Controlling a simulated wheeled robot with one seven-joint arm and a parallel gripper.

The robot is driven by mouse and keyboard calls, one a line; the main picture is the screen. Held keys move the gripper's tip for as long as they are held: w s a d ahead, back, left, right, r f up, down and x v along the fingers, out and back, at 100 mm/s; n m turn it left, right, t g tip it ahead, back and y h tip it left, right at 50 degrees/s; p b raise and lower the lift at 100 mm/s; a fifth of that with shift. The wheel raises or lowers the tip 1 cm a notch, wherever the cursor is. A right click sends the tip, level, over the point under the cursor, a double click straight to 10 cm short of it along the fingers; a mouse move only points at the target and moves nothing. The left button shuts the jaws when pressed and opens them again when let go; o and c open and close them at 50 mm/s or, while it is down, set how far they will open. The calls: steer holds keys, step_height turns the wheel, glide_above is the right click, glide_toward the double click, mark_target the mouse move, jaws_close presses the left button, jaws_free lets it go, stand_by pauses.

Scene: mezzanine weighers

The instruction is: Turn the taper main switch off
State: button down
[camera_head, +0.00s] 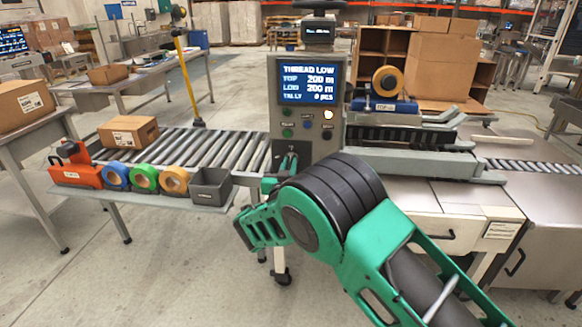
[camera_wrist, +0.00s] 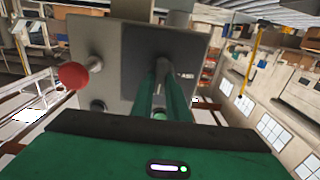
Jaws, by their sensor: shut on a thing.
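The taper's control post (camera_head: 333,115) stands in the middle of the head view, with a lit screen (camera_head: 307,82) reading THREAD LOW. My gripper (camera_head: 287,160) reaches the lower front of this post. In the wrist view, my gripper's two green fingers (camera_wrist: 162,70) run up to a dark switch plate (camera_wrist: 202,52) with a small, partly readable label. The fingers are close together and shut on the main switch handle, which they mostly hide. I cannot read the handle's angle. A red mushroom button (camera_wrist: 73,75) sticks out left of the fingers, apart from them.
The roller conveyor (camera_head: 205,145) lies left of the post, with a shelf of tape rolls (camera_head: 145,178) and a grey bin (camera_head: 211,186) in front. The taper bed (camera_head: 420,160) is at right. Several small buttons sit under the screen. The floor at front left is clear.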

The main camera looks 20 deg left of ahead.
steer(key=n, duration=0.4)
steer(key=shift+a+n, duration=0.1)
steer(key=shift+n, duration=0.3)
steer(key=n, duration=0.4)
steer(key=shift+s+a+f+n, duration=0.1)
steer(key=shift+f+n, duration=0.05)
steer(key=shift+n, duration=0.15)
steer(key=shift+s+a+f+n, duration=0.1)
steer(key=shift+f+n, duration=0.05)
steer(key=shift+n, duration=1.95)
steer(key=shift+s+a+f+n, duration=0.1)
steer(key=shift+f+n, duration=0.05)
steer(key=shift+n, duration=1.95)
steer(key=shift+f, duration=0.1)
steer(key=c, duration=1.8)
jaws_free()
steer(key=shift+o, duration=0.4)
steer(key=shift+w, duration=0.1)
